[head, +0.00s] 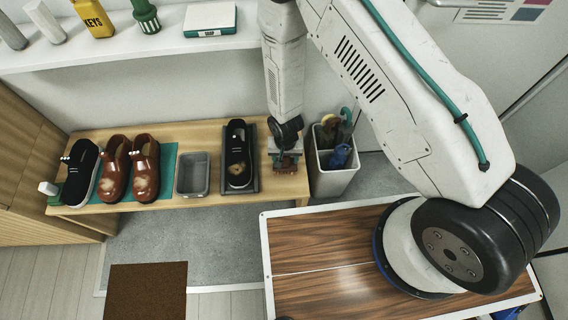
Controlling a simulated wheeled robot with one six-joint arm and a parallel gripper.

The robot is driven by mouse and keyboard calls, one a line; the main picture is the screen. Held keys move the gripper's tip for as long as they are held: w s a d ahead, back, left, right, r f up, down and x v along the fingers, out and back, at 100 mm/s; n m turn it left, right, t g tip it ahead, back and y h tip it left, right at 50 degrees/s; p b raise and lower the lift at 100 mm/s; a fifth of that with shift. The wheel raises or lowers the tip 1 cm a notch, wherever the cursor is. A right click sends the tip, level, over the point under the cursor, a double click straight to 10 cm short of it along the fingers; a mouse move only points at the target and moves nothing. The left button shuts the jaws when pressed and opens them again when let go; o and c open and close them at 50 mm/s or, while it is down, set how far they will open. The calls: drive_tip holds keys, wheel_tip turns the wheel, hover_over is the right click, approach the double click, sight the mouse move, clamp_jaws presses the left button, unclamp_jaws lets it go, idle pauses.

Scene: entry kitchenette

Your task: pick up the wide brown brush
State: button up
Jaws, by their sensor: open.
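A small reddish-brown thing (287,171), likely the wide brown brush, lies at the right end of the wooden bench (292,190). My gripper (284,158) points down right over it, with the jaws open. The gripper hides much of the brown thing, and I cannot tell whether the fingers touch it or stand around it.
A black shoe with a tan patch (239,168) stands on a dark mat just left of my gripper. Further left are a grey tray (193,178), brown shoes (146,172) and another black shoe (80,176). A white bin (332,181) stands close on the right. A shelf (150,48) runs above.

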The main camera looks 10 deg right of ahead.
drive_tip(key=c, duration=1.1)
drive_tip(key=shift+r, duration=0.9)
drive_tip(key=shift+s+r, duration=0.25)
drive_tip(key=shift+r, duration=0.75)
drive_tip(key=s, duration=1)
drive_tip(key=s+r, duration=0.1)
drive_tip(key=s, duration=0.4)
drive_tip(key=shift+s+d+r, duration=0.1)
drive_tip(key=shift+s+d, duration=0.15)
drive_tip(key=shift+d, duration=0.1)
